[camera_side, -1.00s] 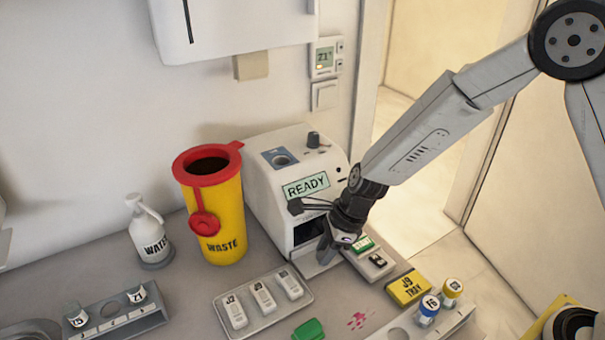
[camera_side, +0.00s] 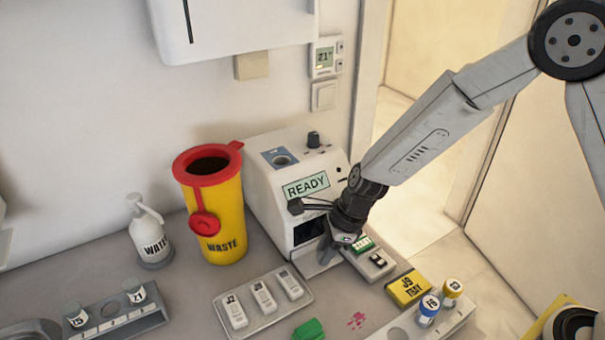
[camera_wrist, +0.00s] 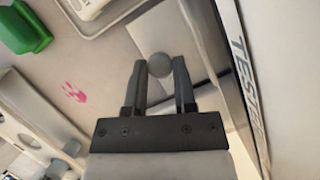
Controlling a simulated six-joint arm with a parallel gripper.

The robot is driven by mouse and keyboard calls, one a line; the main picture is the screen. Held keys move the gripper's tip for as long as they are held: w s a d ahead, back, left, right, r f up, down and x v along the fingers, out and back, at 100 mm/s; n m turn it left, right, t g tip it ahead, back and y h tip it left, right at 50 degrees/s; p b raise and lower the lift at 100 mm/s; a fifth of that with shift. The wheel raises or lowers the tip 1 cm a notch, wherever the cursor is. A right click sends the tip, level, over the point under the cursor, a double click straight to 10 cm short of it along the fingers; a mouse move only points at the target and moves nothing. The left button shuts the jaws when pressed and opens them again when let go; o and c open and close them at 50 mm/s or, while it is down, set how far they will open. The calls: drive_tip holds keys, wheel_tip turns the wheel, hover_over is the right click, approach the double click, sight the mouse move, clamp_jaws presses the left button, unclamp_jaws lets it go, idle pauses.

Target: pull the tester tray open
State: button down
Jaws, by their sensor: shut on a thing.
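The tester (camera_side: 295,190) is a white box with a green READY display, standing against the wall on the counter. Its dark front opening (camera_side: 310,229) shows beside my gripper (camera_side: 328,252), with the pale tray (camera_side: 312,267) low at the front. In the wrist view my gripper (camera_wrist: 160,75) has its two fingers on either side of a round grey knob (camera_wrist: 159,65) and is shut on it. The fingers hide part of the tray front in the side view, and how far the tray is out is hard to tell.
A yellow waste bin (camera_side: 222,222) stands left of the tester. A metal tray of labelled cassettes (camera_side: 240,328) lies in front. A small device (camera_side: 377,263) and a yellow box (camera_side: 408,288) are to the right. A green item (camera_side: 309,329) lies at the front.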

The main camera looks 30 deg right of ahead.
drive_tip(key=shift+s, duration=0.15)
drive_tip(key=s, duration=0.9)
drive_tip(key=shift+s+a, duration=0.1)
drive_tip(key=shift+s, duration=0.25)
drive_tip(key=shift+c, duration=2.1)
unclamp_jaws()
drive_tip(key=shift+r, duration=0.2)
drive_tip(key=v, duration=0.7)
drive_tip(key=shift+d+r, duration=0.2)
drive_tip(key=shift+d, duration=0.05)
